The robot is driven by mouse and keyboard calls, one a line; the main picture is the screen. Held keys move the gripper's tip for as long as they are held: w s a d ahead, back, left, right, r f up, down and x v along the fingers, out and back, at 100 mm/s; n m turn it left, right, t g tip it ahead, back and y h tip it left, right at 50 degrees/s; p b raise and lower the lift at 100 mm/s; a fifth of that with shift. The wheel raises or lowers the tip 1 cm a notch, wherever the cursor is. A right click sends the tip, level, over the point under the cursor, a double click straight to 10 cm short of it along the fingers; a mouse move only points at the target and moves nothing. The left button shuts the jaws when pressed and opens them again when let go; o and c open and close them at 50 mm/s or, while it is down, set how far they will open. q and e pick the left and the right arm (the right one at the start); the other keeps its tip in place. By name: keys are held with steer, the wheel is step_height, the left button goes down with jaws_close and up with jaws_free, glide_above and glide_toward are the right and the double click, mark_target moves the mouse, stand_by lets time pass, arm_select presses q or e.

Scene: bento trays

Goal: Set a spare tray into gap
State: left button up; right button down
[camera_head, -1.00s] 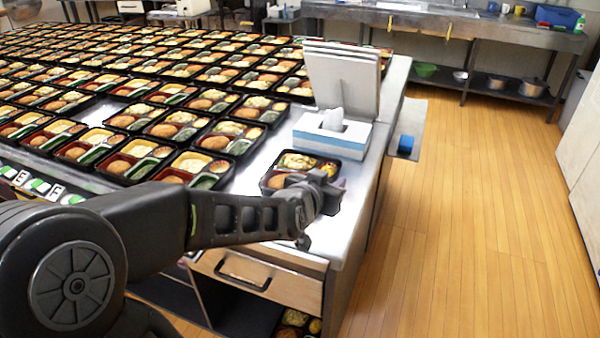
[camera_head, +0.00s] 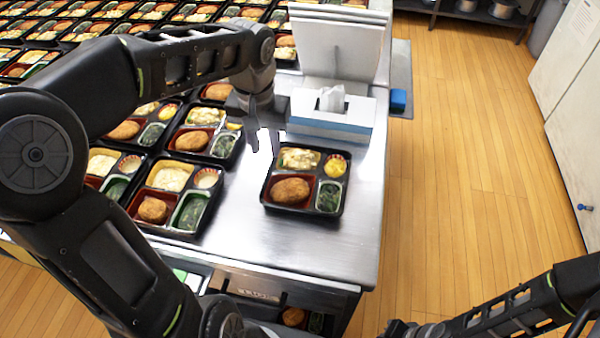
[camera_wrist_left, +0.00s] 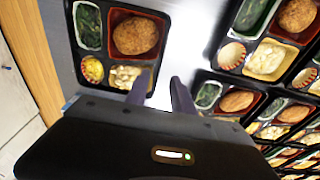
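The spare tray (camera_head: 340,206), black with a fried patty, greens and other food, lies flat and alone on the metal counter near its right corner. My left gripper (camera_head: 264,150) points down just past the tray's back left corner, beside the tissue box. Its two fingers are apart with nothing between them. In the left wrist view the fingers (camera_wrist_left: 160,90) reach next to the spare tray (camera_wrist_left: 104,13). My right gripper (camera_head: 402,328) shows only partly at the bottom edge, away from the counter. No gap in the rows is clearly seen; my left arm hides part of them.
Rows of filled bento trays (camera_head: 170,230) cover the counter to the left. A tissue box (camera_head: 330,129) and an upright white panel (camera_head: 330,45) stand behind the spare tray. Bare metal counter (camera_head: 320,250) lies in front of it. Open floor is on the right.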

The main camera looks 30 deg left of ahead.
mark_target(269, 169)
arm_select(q)
steer(key=shift+w+f, duration=0.15)
steer(key=shift+f, duration=1.15)
steer(key=shift+f, duration=0.15)
steer(key=f, duration=0.3)
steer(key=f+p, duration=0.1)
steer(key=f, duration=0.1)
steer(key=shift+w+a, duration=0.2)
steer(key=shift+w, duration=0.15)
steer(key=shift+c, duration=0.6)
jaws_close()
steer(key=shift+r, duration=0.1)
